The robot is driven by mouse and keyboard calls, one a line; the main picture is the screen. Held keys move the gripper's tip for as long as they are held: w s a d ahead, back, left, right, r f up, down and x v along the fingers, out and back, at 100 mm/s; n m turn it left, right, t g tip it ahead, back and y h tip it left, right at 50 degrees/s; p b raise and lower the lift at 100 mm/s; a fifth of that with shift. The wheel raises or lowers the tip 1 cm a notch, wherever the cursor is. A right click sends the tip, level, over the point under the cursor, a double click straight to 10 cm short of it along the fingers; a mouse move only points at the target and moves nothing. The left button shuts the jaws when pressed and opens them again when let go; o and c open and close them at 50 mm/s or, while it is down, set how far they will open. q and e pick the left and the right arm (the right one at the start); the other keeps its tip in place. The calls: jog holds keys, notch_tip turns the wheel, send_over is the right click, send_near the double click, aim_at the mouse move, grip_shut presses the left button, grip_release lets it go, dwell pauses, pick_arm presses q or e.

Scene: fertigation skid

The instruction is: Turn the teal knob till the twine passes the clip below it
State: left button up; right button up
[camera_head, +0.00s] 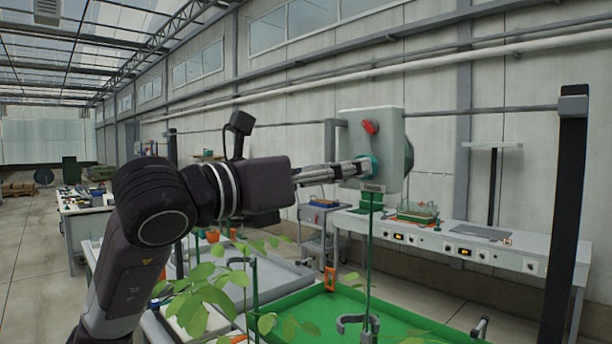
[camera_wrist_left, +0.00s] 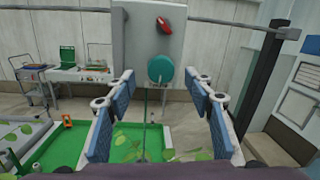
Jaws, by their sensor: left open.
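The teal knob (camera_head: 377,166) is on the front of a grey box (camera_head: 391,128); in the wrist view the round knob (camera_wrist_left: 160,68) shows whole. My left gripper (camera_head: 362,168) is open, its fingertips at the knob in the head view. In the wrist view the knob appears between the spread fingertips of the gripper (camera_wrist_left: 160,80), slightly above their middle; contact cannot be told. A thin green twine (camera_head: 370,240) hangs straight down below the box. A grey hook-shaped clip (camera_head: 357,322) is low beside it. The twine's lower end is unclear. My right gripper is out of view.
A red lever (camera_head: 370,127) sits above the knob. A horizontal rail (camera_head: 480,110) runs to a black post (camera_head: 566,210) at right. A green tray (camera_head: 420,328) and leafy plants (camera_head: 205,300) lie below. A workbench (camera_head: 460,245) stands behind.

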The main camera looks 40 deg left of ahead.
pick_arm(q)
jog(key=s, duration=0.7)
jog(key=shift+s+a+f, duration=0.2)
jog(key=shift+a+f, duration=0.05)
jog(key=shift+a, duration=0.2)
